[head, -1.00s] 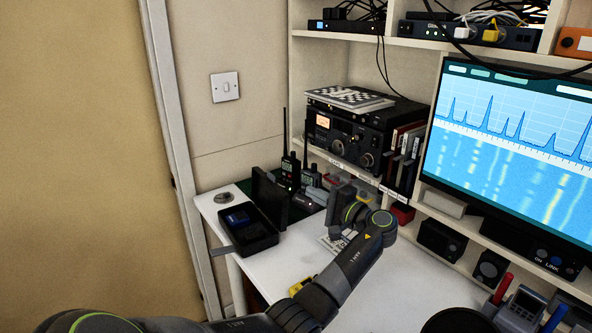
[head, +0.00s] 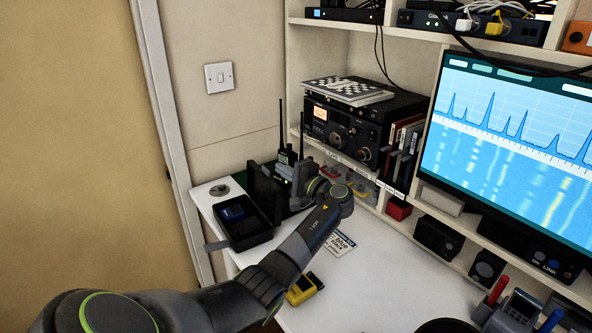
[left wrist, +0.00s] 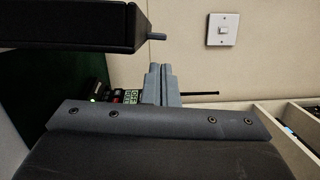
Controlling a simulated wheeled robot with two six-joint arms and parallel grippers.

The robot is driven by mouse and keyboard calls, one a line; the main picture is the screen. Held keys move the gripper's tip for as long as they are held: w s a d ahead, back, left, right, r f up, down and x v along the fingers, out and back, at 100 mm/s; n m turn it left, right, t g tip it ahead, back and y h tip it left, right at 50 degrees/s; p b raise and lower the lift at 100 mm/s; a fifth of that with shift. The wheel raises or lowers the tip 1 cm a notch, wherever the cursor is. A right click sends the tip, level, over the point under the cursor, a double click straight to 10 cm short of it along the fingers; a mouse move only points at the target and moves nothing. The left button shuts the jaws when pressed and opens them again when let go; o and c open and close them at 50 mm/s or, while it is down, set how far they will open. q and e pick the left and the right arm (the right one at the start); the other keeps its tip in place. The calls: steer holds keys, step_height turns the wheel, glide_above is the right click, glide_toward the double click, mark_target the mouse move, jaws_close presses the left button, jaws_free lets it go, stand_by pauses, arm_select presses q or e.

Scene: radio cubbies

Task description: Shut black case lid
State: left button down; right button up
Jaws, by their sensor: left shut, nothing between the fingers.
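The black case (head: 243,236) sits open at the left end of the white desk, with a blue item (head: 232,213) inside. Its lid (head: 264,194) stands up on the case's right side and faces left. My left gripper (head: 298,182) is shut and empty, just right of the lid, on its outer side. In the left wrist view the shut fingers (left wrist: 160,82) point ahead, and the dark lid (left wrist: 70,28) fills the upper left. I cannot tell whether the fingers touch the lid. My right gripper is not in view.
Handheld radios (head: 287,158) with upright antennas stand on a green mat behind the lid. A yellow device (head: 304,289) and a printed card (head: 340,243) lie on the desk. Shelves with a black radio (head: 335,128) rise behind.

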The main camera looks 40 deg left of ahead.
arm_select(q)
steer(key=shift+s+a+r, duration=0.1)
steer(key=shift+s+a, duration=0.2)
steer(key=shift+s, duration=0.6)
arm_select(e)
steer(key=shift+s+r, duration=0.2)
